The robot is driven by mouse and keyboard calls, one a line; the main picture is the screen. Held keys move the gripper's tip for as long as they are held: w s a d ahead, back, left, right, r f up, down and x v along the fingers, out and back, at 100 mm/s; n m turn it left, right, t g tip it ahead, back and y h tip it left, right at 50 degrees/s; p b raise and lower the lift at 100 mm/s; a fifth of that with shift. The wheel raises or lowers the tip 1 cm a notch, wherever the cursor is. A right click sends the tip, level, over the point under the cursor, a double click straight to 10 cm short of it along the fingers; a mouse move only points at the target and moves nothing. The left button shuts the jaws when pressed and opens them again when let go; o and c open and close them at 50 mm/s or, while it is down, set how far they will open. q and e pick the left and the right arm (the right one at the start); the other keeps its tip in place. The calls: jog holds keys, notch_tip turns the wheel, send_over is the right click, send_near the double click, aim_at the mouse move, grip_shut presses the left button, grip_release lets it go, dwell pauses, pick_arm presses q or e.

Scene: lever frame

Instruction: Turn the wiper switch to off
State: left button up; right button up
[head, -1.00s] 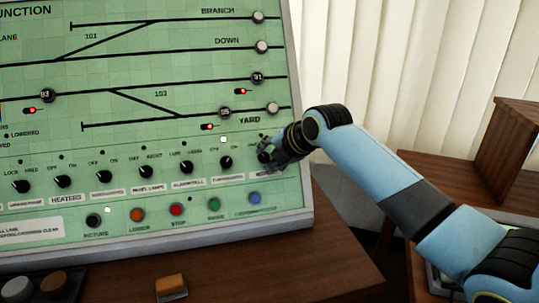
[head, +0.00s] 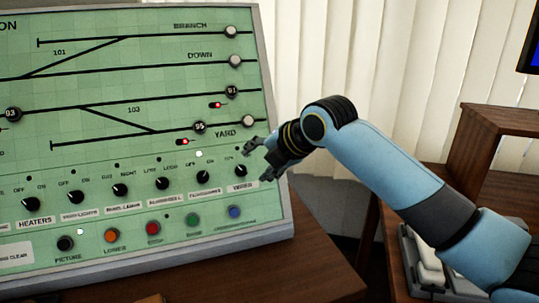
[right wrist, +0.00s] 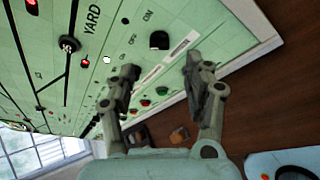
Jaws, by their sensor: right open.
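The wiper switch (head: 240,171) is the rightmost black knob in the row on the green panel, above its small label. In the right wrist view the black knob (right wrist: 159,40) stands just beyond the fingers, with OFF and ON printed beside it. Its exact pointer direction is hard to read. My right gripper (head: 257,161) is open and empty, just right of the knob and in front of the panel. In the right wrist view its two fingers (right wrist: 158,88) are spread apart with nothing between them. My left gripper is not in view.
The sloped green panel (head: 130,80) carries more knobs to the left, such as the heaters knob (head: 33,205). Coloured push buttons, including a blue one (head: 235,212), sit below. A brown wooden desk (head: 300,275) lies under the panel. A wooden box (head: 490,150) stands at right.

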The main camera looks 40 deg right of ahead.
jog(key=v, duration=0.5)
dwell(0.4)
